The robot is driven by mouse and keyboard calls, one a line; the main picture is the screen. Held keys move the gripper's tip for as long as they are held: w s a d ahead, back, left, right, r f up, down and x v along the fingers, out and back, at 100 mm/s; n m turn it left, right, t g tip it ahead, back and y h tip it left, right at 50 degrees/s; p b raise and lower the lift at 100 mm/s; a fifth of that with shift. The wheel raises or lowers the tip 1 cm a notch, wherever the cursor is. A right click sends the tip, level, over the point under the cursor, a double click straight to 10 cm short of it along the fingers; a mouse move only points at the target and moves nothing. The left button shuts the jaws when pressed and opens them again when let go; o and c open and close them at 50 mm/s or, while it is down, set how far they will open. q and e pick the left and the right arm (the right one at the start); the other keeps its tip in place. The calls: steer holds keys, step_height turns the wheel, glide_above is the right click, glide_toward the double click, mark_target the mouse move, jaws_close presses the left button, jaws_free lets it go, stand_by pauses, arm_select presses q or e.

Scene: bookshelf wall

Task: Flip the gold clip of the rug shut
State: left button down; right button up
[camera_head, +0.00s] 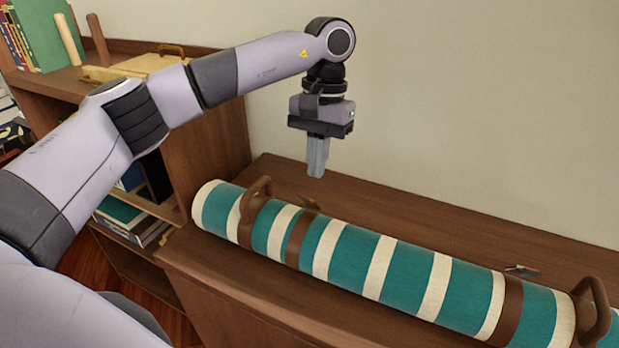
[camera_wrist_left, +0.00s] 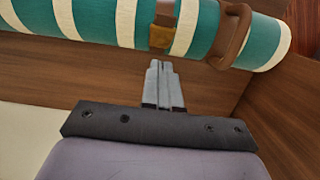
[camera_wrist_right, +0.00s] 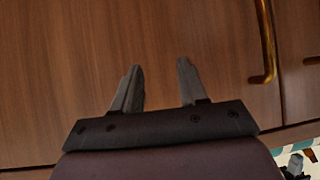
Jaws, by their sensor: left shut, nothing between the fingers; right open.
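The rug (camera_head: 370,262) is a long roll with teal and cream stripes, lying on a wooden cabinet top. Two brown straps circle it. The gold clip (camera_wrist_left: 161,37) sits at the left strap (camera_head: 299,240), on the wall side of the roll; in the head view only a bit of the clip (camera_head: 311,201) shows above the rug. I cannot tell how far it stands open. My left gripper (camera_head: 316,175) points down, shut and empty, above the cabinet top behind the rug, apart from the clip. My right gripper (camera_wrist_right: 159,67) is open and empty before wooden cabinet doors.
Brown carry handles (camera_head: 254,203) rise from both rug ends. Another small metal fitting (camera_head: 521,270) shows behind the right strap. A bookshelf (camera_head: 215,140) stands left of the rug, and the wall (camera_head: 480,110) is behind. A brass door handle (camera_wrist_right: 266,45) is near my right gripper.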

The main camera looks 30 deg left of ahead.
mark_target(310, 203)
arm_select(q)
steer(key=shift+s+d+f, duration=0.1)
steer(key=shift+s+f, duration=0.35)
steer(key=shift+s, duration=0.3)
steer(key=shift+s+f, duration=0.4)
steer(key=shift+s, duration=0.3)
arm_select(e)
steer(key=shift+r, duration=0.25)
